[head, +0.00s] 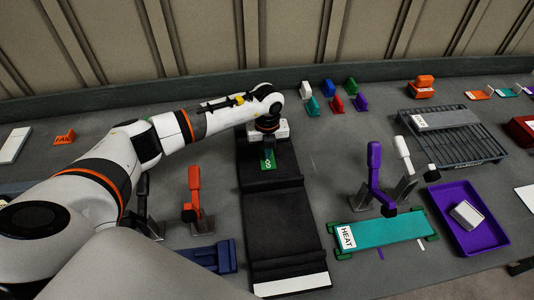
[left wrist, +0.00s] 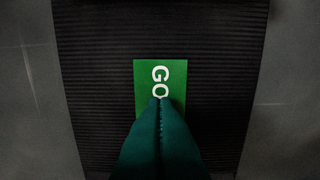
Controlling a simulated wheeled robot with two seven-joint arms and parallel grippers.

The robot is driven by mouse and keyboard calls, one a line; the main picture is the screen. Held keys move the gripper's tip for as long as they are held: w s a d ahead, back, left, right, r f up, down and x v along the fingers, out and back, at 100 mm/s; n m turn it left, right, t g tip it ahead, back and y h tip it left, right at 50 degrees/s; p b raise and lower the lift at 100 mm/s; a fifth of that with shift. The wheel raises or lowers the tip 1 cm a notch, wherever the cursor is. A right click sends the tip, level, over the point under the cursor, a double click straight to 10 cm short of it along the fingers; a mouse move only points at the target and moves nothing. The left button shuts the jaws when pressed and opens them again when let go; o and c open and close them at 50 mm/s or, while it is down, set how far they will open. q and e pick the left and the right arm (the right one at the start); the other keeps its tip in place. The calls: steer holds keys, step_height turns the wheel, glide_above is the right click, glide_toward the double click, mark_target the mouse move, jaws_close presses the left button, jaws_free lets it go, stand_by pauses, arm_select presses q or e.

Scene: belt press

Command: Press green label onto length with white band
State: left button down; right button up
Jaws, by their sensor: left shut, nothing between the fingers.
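A black ribbed belt length (head: 280,220) runs along the table, with a white band (head: 292,285) across its near end. The green label (head: 268,159), marked GO, lies flat on the far part of this belt. My left gripper (head: 268,138) points down at the label. In the left wrist view the closed fingertips (left wrist: 160,100) overlap the O of the green label (left wrist: 146,80), with nothing between them. I cannot tell whether they touch it. The label's lower middle is hidden behind the fingers. My right gripper is not in view.
An orange-handled clamp (head: 196,200) stands left of the belt. To the right are purple (head: 374,170) and white (head: 403,150) levers, a teal HEAT plate (head: 385,234), a purple tray (head: 470,195) and a dark rack (head: 455,140). Small coloured blocks (head: 336,103) lie at the back.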

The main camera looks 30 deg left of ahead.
arm_select(q)
step_height(320, 180, up, 6)
steer(key=p, duration=0.3)
steer(key=shift+p, duration=0.4)
stand_by(0.3)
